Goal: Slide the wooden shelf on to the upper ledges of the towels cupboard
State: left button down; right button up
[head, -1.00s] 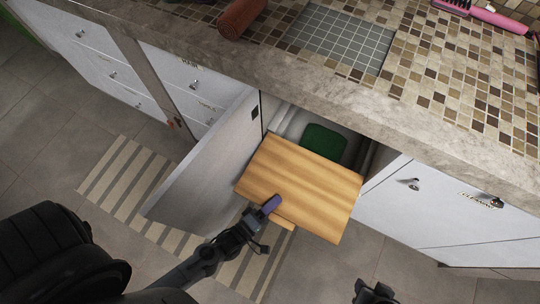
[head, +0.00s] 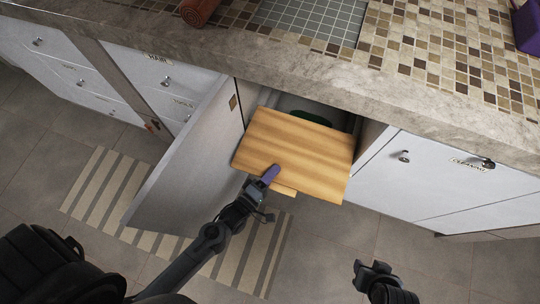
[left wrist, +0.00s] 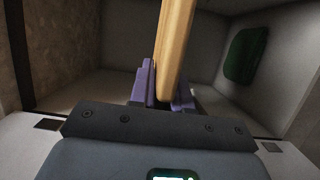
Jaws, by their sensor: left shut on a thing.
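The wooden shelf (head: 297,150) is a light striped board. Its far edge is inside the mouth of the open towels cupboard (head: 371,137), and most of it sticks out in front. My left gripper (head: 269,176), with purple fingers, is shut on the shelf's near edge, left of its middle. In the left wrist view the shelf (left wrist: 174,50) stands edge-on between the purple fingers (left wrist: 163,92), with pale cupboard walls around it. The upper ledges cannot be made out clearly, so I cannot tell whether the shelf touches them. My right gripper (head: 374,272) is low, away from the shelf; its jaws are unclear.
The cupboard door (head: 190,160) stands open on the left. A green thing (left wrist: 245,54) is inside the cupboard, mostly hidden by the shelf in the head view. The stone counter edge (head: 300,82) overhangs the opening. A striped mat (head: 100,190) lies on the floor.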

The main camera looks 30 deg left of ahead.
aim_at(293, 121)
pick_arm(q)
jog(key=shift+w+a+b, duration=0.2)
jog(key=shift+w+b, duration=0.35)
jog(key=shift+w, duration=0.6)
jog(key=shift+w+a+b, duration=0.15)
jog(key=shift+w+b, duration=0.35)
jog(key=shift+w, duration=0.65)
jog(key=shift+w+a+b, duration=0.15)
jog(key=shift+w+b, duration=0.4)
jog(key=shift+w, duration=0.4)
jog(key=shift+w+a+b, duration=0.15)
jog(key=shift+w+b, duration=0.35)
jog(key=shift+w, duration=0.4)
jog(key=shift+w+a+r, duration=0.15)
jog(key=shift+w, duration=1.1)
jog(key=shift+w+a, duration=0.2)
jog(key=shift+w, duration=1.05)
jog(key=shift+w+a+b, duration=0.15)
jog(key=shift+w+b, duration=0.1)
jog(key=shift+w, duration=0.7)
jog(key=shift+w+a+b, duration=0.1)
jog(key=shift+w+b, duration=0.15)
jog(key=shift+w, duration=0.65)
jog(key=shift+w+a+b, duration=0.15)
jog(key=shift+w+b, duration=0.05)
jog(key=shift+w, duration=0.6)
jog(key=shift+w+a+b, duration=0.1)
jog(key=shift+w+b, duration=0.05)
jog(key=shift+w, duration=0.65)
jog(key=shift+w, duration=0.1)
